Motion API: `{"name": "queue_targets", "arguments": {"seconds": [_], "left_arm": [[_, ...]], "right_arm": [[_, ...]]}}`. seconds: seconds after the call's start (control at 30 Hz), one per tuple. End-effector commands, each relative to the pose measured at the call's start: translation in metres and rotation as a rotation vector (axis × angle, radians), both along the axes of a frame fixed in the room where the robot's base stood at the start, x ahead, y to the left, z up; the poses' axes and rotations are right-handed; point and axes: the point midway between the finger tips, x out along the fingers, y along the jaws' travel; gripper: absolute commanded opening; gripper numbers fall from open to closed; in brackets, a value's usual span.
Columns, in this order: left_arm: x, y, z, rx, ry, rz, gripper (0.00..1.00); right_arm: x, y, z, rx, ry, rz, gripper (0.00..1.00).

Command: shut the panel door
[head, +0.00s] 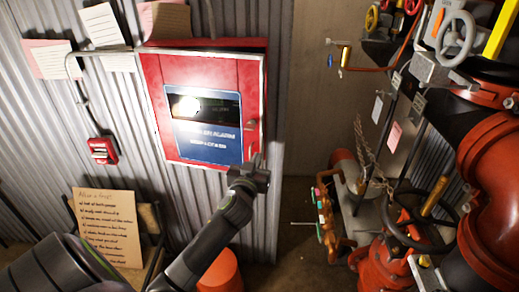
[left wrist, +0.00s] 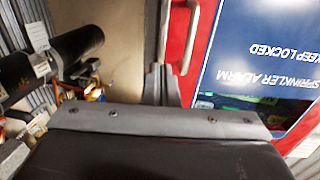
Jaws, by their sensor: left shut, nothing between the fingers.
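The red panel door (head: 154,75) is on the ribbed wall in the head view. It has a dark window and a blue label. A dark gap shows along its top, between the door and the red box behind, so it looks slightly ajar. My left gripper (head: 262,168) is shut and empty at the door's lower right corner. In the left wrist view its fingers (left wrist: 161,84) are together beside the pale door handle (left wrist: 203,40) and the red door edge (left wrist: 178,25). I cannot tell whether they touch. My right gripper is not in view.
Red pipes and valves (head: 490,165) crowd the right side. A lettered board (head: 108,228) stands at lower left, below a red wall box (head: 102,150). An orange-red object (head: 222,272) is on the floor below my left arm. Bare wall (head: 315,90) lies right of the panel.

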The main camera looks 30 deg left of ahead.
Motion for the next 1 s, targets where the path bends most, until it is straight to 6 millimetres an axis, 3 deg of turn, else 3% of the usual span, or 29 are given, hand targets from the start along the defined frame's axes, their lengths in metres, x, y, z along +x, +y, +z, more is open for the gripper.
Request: {"name": "queue_targets", "arguments": {"seconds": [0.3, 0.77, 1.0], "left_arm": [[0.03, 0.01, 0.001, -0.001, 0.0, 0.0, 0.0], [0.034, 0.012, 0.0, 0.0, 0.0, -0.001, 0.0], [0.05, 0.016, -0.005, 0.002, -0.005, 0.035, 0.0]], "right_arm": [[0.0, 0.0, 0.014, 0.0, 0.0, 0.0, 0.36], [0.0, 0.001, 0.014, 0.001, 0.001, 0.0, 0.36], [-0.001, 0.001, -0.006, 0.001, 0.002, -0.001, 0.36]]}}
